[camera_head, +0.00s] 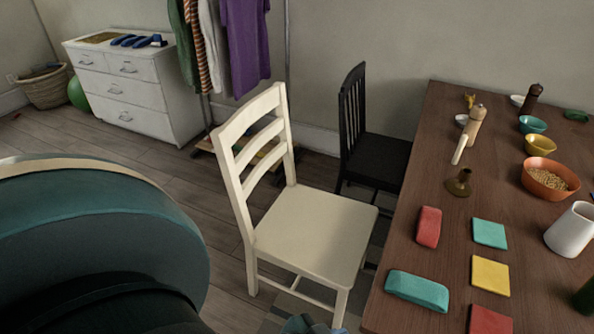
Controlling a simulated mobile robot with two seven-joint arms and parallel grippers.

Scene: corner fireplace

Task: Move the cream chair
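The cream chair (312,232) stands upright on the wooden floor in the middle of the view. Its slatted backrest is on the left and its seat reaches right, close to the table's left edge. A large teal and black part of my own arm fills the lower left of the view, left of the chair. Neither gripper's fingers can be made out. A small grey-blue shape shows at the bottom edge below the seat, too cut off to identify.
A brown table (455,205) with bowls, coloured blocks and a white jug (572,230) fills the right. A black chair (372,150) stands behind the cream chair. A white dresser (135,95) and hanging clothes (243,45) are at the back. Floor left of the chair is clear.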

